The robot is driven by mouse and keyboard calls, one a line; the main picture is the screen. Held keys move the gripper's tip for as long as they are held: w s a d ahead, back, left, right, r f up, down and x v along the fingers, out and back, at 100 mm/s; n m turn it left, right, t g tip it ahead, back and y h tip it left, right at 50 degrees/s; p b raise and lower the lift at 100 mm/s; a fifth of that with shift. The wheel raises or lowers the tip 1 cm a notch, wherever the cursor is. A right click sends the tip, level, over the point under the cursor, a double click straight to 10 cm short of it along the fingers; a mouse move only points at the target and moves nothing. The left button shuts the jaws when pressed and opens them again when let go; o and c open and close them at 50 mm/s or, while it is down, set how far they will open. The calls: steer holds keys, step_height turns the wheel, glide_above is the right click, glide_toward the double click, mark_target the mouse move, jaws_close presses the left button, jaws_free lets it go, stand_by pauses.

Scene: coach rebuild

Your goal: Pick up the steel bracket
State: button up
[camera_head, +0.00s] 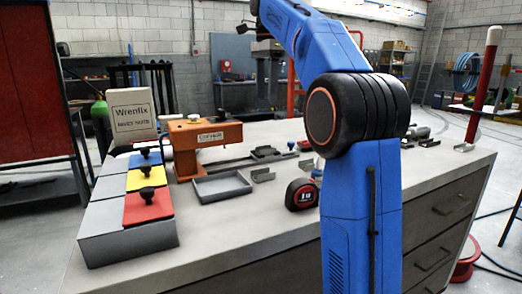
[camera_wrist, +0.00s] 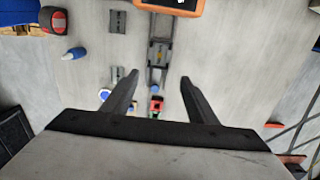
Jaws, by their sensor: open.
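Two small grey angled metal pieces that look like steel brackets lie on the bench. One bracket (camera_head: 263,174) is right of the shallow grey tray and also shows in the wrist view (camera_wrist: 118,22). The other bracket (camera_head: 306,164) is farther back and shows in the wrist view (camera_wrist: 115,75), just beyond and left of the left fingertip. I cannot tell which is the named one. My gripper (camera_wrist: 158,82) is open and empty above the bench, its fingers apart. In the head view it is hidden from sight.
A dark sliding vise-like piece (camera_wrist: 159,52) lies between the fingers' line and the orange machine (camera_head: 205,145). A tape measure (camera_head: 301,194), the grey tray (camera_head: 222,187) and a block with coloured lids (camera_head: 130,238) stand nearby. Small coloured parts lie beneath the fingers.

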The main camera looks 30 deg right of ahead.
mark_target(265, 150)
step_height(265, 150, down, 17)
steer(key=shift+a+r, duration=0.1)
steer(key=shift+a, duration=0.05)
steer(key=c, duration=1.3)
